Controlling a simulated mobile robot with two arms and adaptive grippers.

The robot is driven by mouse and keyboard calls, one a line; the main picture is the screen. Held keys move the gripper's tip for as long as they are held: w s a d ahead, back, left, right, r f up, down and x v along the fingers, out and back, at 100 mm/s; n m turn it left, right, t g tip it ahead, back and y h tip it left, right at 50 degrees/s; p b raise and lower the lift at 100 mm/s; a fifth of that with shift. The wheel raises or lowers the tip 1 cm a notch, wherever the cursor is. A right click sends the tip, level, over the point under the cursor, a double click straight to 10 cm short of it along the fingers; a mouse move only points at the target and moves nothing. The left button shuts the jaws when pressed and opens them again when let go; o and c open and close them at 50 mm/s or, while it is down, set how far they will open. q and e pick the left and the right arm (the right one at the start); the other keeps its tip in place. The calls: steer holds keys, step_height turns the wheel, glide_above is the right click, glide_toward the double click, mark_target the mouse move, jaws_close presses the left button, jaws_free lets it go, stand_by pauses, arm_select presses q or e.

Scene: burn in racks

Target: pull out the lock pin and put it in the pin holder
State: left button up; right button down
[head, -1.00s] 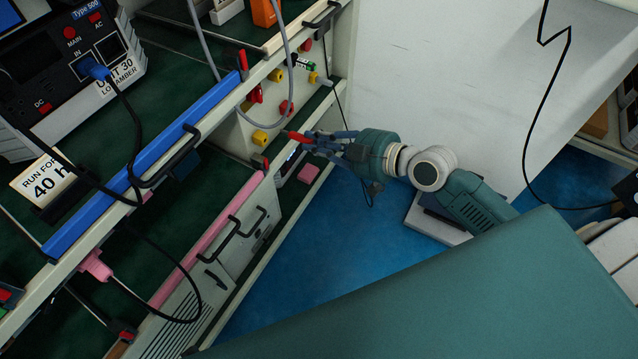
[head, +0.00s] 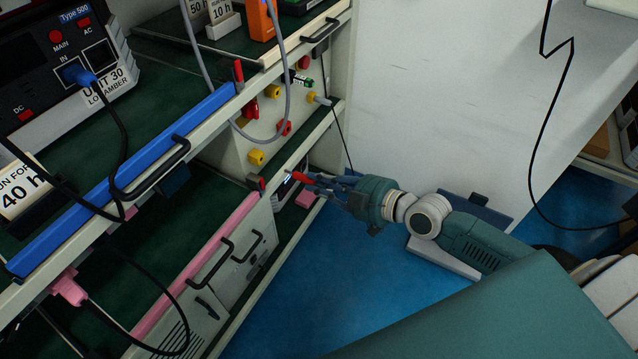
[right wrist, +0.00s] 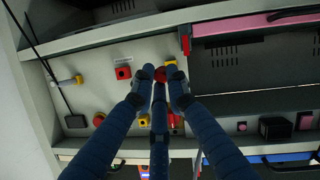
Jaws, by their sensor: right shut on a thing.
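My right gripper (head: 318,181) is shut on a red lock pin (head: 302,178), whose red end sticks out past the fingertips toward the rack. In the right wrist view the red round end (right wrist: 160,74) shows between the fingertips. The gripper is at the open right side of the rack, near the lower shelf. Another red pin-like piece (head: 238,70) stands at the end of the blue rail, and a red piece (head: 262,183) sits at the end of the pink rail. I cannot make out the pin holder for sure. My left gripper is not in view.
A panel with red and yellow knobs (head: 256,157) is above and left of the gripper. A grey cable (head: 287,90) hangs by the panel. Blue floor (head: 330,270) is free below the arm.

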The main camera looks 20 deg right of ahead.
mark_target(300, 175)
steer(key=w+a, duration=0.2)
steer(key=shift+w+m, duration=0.3)
steer(key=shift+w, duration=0.05)
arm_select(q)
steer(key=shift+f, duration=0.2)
arm_select(e)
steer(key=shift+w+a, duration=0.75)
steer(key=shift+w, duration=0.15)
steer(key=c, duration=2.4)
jaws_free()
jaws_close()
